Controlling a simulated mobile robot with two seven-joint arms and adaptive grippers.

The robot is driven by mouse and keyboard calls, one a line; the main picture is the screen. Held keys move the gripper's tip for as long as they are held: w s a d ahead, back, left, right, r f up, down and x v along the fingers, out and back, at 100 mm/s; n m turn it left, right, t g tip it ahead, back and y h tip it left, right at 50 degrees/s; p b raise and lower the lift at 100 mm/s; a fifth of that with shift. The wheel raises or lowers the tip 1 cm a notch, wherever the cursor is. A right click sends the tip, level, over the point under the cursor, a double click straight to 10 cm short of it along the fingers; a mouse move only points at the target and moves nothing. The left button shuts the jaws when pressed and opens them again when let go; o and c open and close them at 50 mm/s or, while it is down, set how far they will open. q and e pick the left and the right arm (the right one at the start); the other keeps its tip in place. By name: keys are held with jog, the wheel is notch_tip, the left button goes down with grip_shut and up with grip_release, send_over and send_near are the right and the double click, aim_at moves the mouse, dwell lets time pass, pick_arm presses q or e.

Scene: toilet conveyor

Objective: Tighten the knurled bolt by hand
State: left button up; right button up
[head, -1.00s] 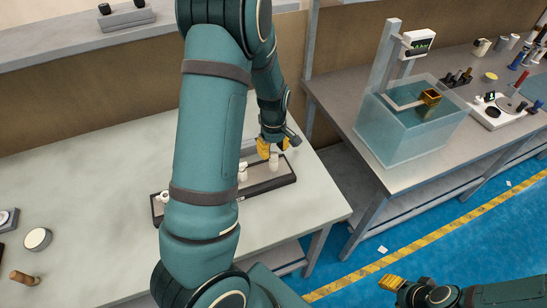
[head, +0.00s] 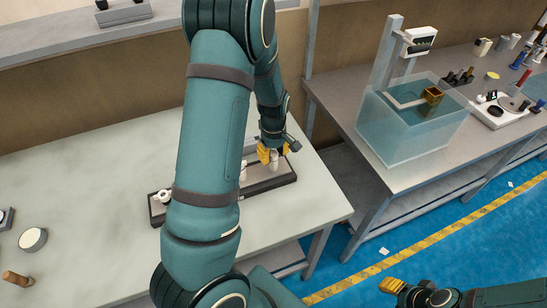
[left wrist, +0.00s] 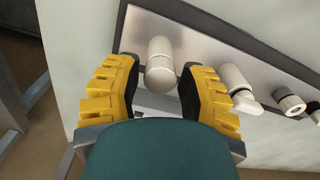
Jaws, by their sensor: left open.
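A dark-framed tray with a silvery plate (left wrist: 205,60) holds a row of pale fittings; in the head view its dark rim (head: 284,185) shows past my arm. My left gripper (head: 269,153) is over the tray's right end with its yellow fingers pointing down. In the left wrist view the open fingers (left wrist: 158,88) stand on either side of a pale rounded cylinder (left wrist: 160,62), with a gap visible. A pale fitting with a side lever (left wrist: 238,85) is beside the right finger. Knurling is too small to make out. My right gripper (head: 392,285) is low at the right, away from the tray.
More fittings (left wrist: 290,102) line the tray. A round pale-topped piece (head: 33,239) and a brown handled piece (head: 17,278) lie at the table's left. A water tank (head: 410,130) stands on the neighbouring bench. My left arm hides the tray's middle.

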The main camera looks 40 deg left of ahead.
pick_arm(q)
jog(key=shift+c, duration=0.4)
grip_shut()
jog(key=m+b, duration=0.1)
jog(key=m, duration=0.2)
jog(key=shift+m, duration=1)
jog(key=m+b, duration=0.1)
jog(key=m, duration=0.2)
jog(key=shift+m, duration=1.1)
